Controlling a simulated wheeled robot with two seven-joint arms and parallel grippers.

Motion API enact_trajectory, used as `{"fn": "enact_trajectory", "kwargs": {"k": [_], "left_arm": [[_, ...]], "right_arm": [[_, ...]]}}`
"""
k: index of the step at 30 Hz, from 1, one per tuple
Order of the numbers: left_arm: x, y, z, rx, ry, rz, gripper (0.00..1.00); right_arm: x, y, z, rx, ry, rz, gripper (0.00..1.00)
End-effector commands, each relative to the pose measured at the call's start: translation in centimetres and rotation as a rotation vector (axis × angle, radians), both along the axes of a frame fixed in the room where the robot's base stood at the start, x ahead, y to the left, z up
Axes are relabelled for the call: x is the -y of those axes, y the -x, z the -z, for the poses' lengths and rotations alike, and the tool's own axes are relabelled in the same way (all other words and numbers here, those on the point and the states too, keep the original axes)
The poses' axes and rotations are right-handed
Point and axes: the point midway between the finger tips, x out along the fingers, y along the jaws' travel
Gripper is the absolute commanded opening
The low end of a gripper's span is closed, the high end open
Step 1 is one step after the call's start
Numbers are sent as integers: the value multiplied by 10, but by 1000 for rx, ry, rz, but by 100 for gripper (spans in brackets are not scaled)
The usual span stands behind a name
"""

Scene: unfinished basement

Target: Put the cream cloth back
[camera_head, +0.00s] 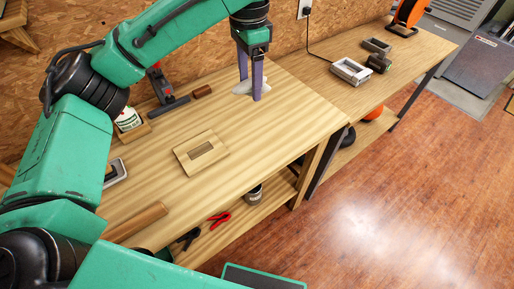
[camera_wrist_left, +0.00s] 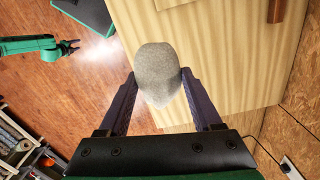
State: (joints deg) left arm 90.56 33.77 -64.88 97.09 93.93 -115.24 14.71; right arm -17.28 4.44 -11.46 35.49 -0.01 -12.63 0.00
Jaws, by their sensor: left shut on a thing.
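The cream cloth (camera_head: 243,88) is a small, pale bundle near the back edge of the light wooden workbench (camera_head: 255,135). My left gripper (camera_head: 250,88) points down with its two purple fingers shut on it. In the left wrist view the cloth (camera_wrist_left: 157,72) looks like a rounded, speckled grey-beige lump between the fingertips (camera_wrist_left: 158,88). I cannot tell whether it touches the bench. My right gripper (camera_wrist_left: 71,47) shows small and apart in the left wrist view, its jaws spread and empty; it is out of the head view.
A slotted wooden block (camera_head: 201,154) lies mid-bench. A white bottle (camera_head: 128,119), a dark clamp-like tool (camera_head: 168,100) and a small brown block (camera_head: 202,91) stand behind it. A second bench (camera_head: 335,92) at right holds a grey tray (camera_head: 351,71). The front right of the bench is clear.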

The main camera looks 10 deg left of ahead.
Motion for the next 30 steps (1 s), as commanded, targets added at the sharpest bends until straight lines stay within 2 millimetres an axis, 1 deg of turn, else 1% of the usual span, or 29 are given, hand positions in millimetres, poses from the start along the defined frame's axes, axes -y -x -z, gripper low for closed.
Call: {"fn": "enact_trajectory", "kwargs": {"k": [3,5,8,9,11,12,14,15,18,23,24,25,27,30], "left_arm": [[0,0,1,1,1,-1,21],[0,0,9,-3,1,-1,21],[0,1,36,-7,2,-1,21],[0,1,49,-7,1,-1,22],[0,1,69,-7,2,-2,22],[-1,1,79,-5,-1,-3,22],[-1,1,98,-6,-2,-4,22],[-1,1,111,-4,-2,-3,22],[-1,1,139,-3,0,-4,21],[0,0,165,0,0,-4,21],[0,1,174,-1,0,-3,21],[0,1,174,-4,0,-4,21],[0,0,185,-3,0,-4,21],[0,0,196,2,1,-3,21]], "right_arm": [[0,0,0,1,1,0,50],[0,-1,3,1,1,0,50],[1,-1,11,1,2,-1,50],[2,-1,13,1,2,-1,50],[2,-1,16,2,3,-1,50],[2,-1,12,2,4,-1,50],[3,-1,11,2,4,-1,50],[3,-1,11,3,4,-1,50],[3,-2,9,3,4,-1,50],[3,-2,9,3,4,-1,50],[3,-2,9,4,3,-1,50],[3,-2,-1,3,4,-1,50],[3,-2,-12,3,4,-1,50],[3,-2,-11,3,4,-1,50]]}}
